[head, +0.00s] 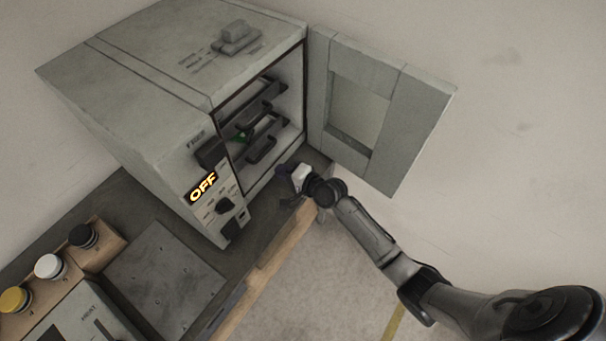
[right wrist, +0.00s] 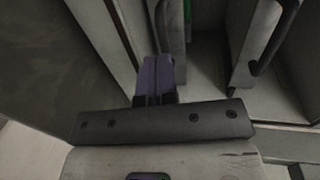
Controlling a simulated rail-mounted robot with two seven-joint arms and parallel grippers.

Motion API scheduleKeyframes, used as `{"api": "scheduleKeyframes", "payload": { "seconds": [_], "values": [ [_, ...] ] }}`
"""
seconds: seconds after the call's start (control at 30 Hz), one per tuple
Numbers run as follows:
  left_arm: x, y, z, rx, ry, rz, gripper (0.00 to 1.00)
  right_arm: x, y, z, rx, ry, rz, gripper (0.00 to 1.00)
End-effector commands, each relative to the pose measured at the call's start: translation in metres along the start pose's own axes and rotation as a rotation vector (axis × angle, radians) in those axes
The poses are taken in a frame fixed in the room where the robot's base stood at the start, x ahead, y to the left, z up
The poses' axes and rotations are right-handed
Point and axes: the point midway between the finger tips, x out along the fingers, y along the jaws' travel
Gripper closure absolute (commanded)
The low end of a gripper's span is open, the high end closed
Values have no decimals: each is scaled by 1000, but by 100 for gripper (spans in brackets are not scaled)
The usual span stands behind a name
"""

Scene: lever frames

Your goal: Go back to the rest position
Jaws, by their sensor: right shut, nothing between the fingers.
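My right gripper (head: 284,172) is at the front of a grey cabinet (head: 130,75), near the lower edge of its opening. In the right wrist view its purple fingers (right wrist: 157,78) are together with nothing between them. The cabinet door (head: 378,110) stands open to the right of the gripper. Inside, dark handles (head: 262,150) show on the drawers or shelves, and a small green thing (head: 242,136) sits among them. My left gripper is not in view.
A lit sign (head: 203,188) on the cabinet front reads OFF, above a dark knob (head: 225,205). A bench (head: 265,245) carries the cabinet. Yellow, white and black buttons (head: 48,266) stand at lower left. The floor (head: 330,290) in front of the bench is clear.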

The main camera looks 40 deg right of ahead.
Motion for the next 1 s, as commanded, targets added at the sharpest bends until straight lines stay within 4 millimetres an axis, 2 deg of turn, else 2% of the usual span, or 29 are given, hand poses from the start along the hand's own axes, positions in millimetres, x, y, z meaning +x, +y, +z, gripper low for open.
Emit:
{"api": "scheduleKeyframes", "payload": {
  "seconds": [0.03,0.2,0.4,0.6,0.83,1.0],
  "values": [
    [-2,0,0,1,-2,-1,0,-12,0,0,-1,1,1,100],
    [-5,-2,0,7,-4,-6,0,-41,0,0,1,0,0,100],
    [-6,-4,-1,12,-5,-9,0,-62,0,-1,0,0,-1,100],
    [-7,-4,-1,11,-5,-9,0,-70,0,0,1,0,-2,100],
    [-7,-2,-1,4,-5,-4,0,-71,0,0,-5,0,-2,100],
    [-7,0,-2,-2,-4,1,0,-71,7,5,-147,-35,40,100]
  ]
}}
